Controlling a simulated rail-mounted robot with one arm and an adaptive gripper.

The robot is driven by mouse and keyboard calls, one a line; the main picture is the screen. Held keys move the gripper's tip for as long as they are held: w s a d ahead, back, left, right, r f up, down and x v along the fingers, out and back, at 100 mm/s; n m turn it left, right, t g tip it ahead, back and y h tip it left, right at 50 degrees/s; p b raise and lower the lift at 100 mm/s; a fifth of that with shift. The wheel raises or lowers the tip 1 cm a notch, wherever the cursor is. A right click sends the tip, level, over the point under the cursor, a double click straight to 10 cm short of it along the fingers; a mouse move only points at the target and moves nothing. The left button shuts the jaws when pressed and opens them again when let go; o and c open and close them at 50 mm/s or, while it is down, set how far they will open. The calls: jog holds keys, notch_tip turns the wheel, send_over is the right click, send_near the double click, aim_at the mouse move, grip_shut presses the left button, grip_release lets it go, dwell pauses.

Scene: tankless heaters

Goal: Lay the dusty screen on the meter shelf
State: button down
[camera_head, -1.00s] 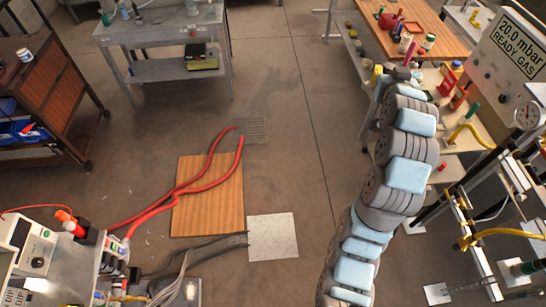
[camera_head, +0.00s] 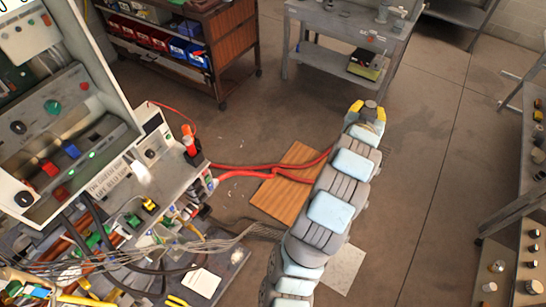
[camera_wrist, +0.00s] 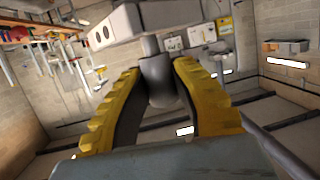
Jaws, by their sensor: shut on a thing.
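My gripper (camera_head: 368,110) is in the middle right of the head view, raised above the open floor, with yellow fingers. In the wrist view its ridged yellow fingers (camera_wrist: 157,78) are closed on a small grey, rounded, cylinder-like piece (camera_wrist: 161,88). This piece seems to be the dusty screen; its mesh does not show clearly. It also shows as a dark grey-brown stub (camera_head: 371,104) between the fingers in the head view. I cannot pick out the meter shelf for certain in either view.
A cluttered bench with a control panel (camera_head: 75,120) and cables fills the left. A brown cart (camera_head: 225,45) with blue bins and a grey table (camera_head: 345,35) stand behind. Red hoses (camera_head: 245,174) cross a wooden board (camera_head: 285,190).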

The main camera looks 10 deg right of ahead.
jog(key=w+a+f+n+t+y+b, duration=0.1)
jog(key=w+a+f, duration=0.15)
jog(key=a, duration=0.75)
jog(key=w+a+f+n+y+b, duration=0.1)
jog(key=w+a+f+y, duration=0.15)
jog(key=a, duration=0.75)
jog(key=w+a+f+n+t+y+b, duration=0.1)
jog(key=a+f+n, duration=0.15)
jog(key=a, duration=0.75)
jog(key=s+a+f+n+t+y+b, duration=0.15)
jog(key=s+a+f, duration=0.25)
jog(key=a, duration=0.9)
jog(key=s+a+f+n+g+y+b, duration=0.1)
jog(key=s+a+f+y+b, duration=0.15)
jog(key=a, duration=1.05)
send_over(171, 180)
jog(key=shift+t, duration=0.25)
jog(key=shift+f+p, duration=0.35)
jog(key=shift+f, duration=6.45)
jog(key=shift+f+b, duration=0.2)
jog(key=shift+b, duration=0.15)
jog(key=c, duration=1)
grip_release()
